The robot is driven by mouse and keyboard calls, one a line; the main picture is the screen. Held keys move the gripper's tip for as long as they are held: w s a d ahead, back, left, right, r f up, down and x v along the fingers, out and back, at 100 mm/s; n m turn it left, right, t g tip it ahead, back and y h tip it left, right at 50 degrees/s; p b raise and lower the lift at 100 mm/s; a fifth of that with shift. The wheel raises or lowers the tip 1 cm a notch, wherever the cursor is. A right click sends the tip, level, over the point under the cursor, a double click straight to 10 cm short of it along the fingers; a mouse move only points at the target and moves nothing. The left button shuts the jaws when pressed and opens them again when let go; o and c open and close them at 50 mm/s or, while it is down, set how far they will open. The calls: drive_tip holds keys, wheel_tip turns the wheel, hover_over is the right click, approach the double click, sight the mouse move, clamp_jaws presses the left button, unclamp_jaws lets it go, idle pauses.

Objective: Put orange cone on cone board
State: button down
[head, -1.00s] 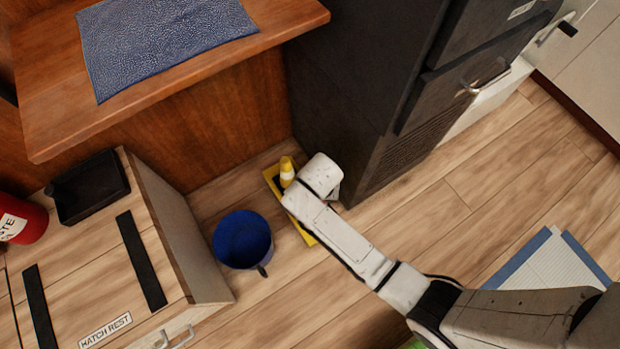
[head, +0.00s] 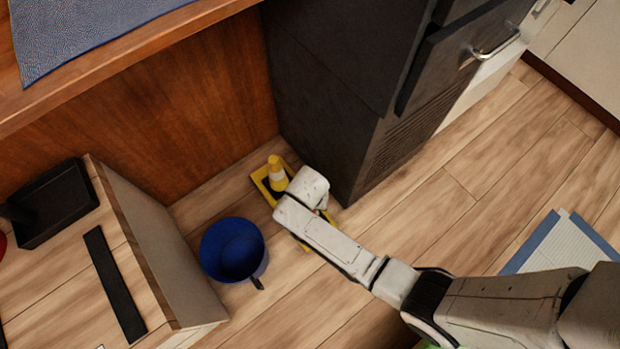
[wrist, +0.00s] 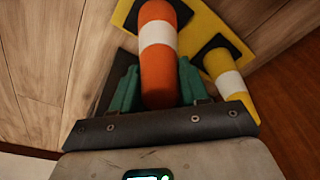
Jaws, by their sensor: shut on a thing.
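My gripper (wrist: 157,82) is shut on the orange cone (wrist: 158,72), which has a white band and stands between the teal fingers in the wrist view. The yellow cone board (wrist: 205,22) has black squares and lies on the floor. The orange cone's far end overlaps one black square in that view; whether it touches the board I cannot tell. A yellow cone (wrist: 226,76) with a white band stands on the other square. In the head view the board (head: 261,179) and yellow cone (head: 276,172) show beside my wrist, which hides most of the orange cone and the fingers.
A blue bucket (head: 233,250) stands on the floor left of the board. A dark cabinet (head: 335,100) rises close behind and to the right. A wooden counter panel (head: 190,120) is behind. A bench with a black tray (head: 55,205) is at left.

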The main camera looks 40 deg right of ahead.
drive_tip(key=shift+f, duration=0.9)
drive_tip(key=c, duration=0.6)
unclamp_jaws()
drive_tip(key=shift+f, duration=0.15)
drive_tip(key=shift+o, duration=0.2)
drive_tip(key=r+p, duration=0.2)
drive_tip(key=r, duration=0.2)
drive_tip(key=s+a+r+p, duration=0.1)
drive_tip(key=r, duration=0.3)
drive_tip(key=r+p, duration=0.2)
drive_tip(key=r, duration=0.2)
drive_tip(key=shift+s+a+r+p, duration=0.1)
drive_tip(key=shift+s+a+p, duration=0.05)
drive_tip(key=shift+p, duration=0.2)
